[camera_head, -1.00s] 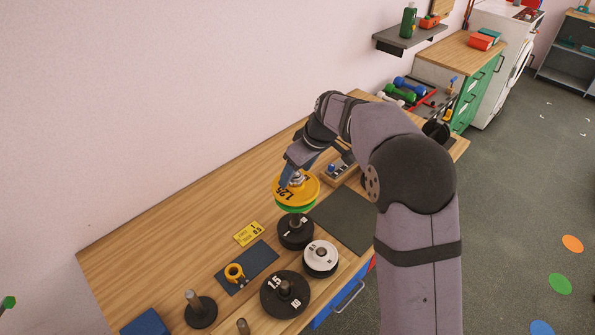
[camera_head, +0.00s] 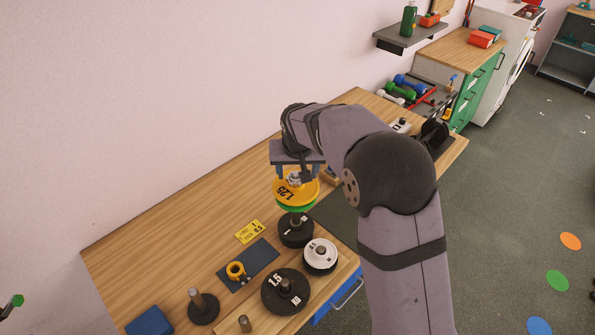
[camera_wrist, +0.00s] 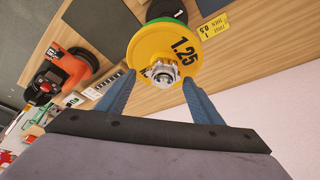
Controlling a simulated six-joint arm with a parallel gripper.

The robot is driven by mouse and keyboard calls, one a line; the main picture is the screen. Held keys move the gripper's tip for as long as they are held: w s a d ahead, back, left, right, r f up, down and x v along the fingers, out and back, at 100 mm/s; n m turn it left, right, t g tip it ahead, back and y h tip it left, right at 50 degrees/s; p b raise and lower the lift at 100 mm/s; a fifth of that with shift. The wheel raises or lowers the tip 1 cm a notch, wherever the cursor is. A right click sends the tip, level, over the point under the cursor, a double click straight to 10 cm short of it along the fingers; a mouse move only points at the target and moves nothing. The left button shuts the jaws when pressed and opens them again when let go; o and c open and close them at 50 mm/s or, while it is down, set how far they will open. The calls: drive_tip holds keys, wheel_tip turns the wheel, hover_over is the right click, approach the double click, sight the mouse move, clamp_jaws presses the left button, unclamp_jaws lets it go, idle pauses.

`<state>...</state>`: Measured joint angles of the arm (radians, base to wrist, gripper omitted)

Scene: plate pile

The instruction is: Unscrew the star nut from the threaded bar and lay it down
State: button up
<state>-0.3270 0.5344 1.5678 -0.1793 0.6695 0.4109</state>
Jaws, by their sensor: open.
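The silver star nut (camera_wrist: 163,72) sits at the end of the threaded bar, against the yellow 1.25 plate (camera_wrist: 150,45). Behind that plate is a green plate (camera_wrist: 176,10). In the head view the star nut (camera_head: 294,180) shows small above the yellow plate (camera_head: 289,194), with the green plate's rim (camera_head: 298,208) below. My gripper (camera_wrist: 159,79) is open, with one blue finger on either side of the nut and a visible gap to each. In the head view my gripper (camera_head: 297,176) is over the yellow plate. The bar is mostly hidden by nut and plates.
A yellow card (camera_head: 249,232) lies nearby. The wooden bench (camera_head: 170,235) is clear at left.

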drive_tip(key=m+h+b, duration=0.1)
drive_tip(key=m, duration=0.2)
drive_tip(key=shift+f, duration=0.1)
drive_tip(key=shift+m+g+h+b, duration=0.35)
drive_tip(key=shift+m+h, duration=0.45)
drive_tip(key=shift+m, duration=1)
drive_tip(key=c, duration=1.2)
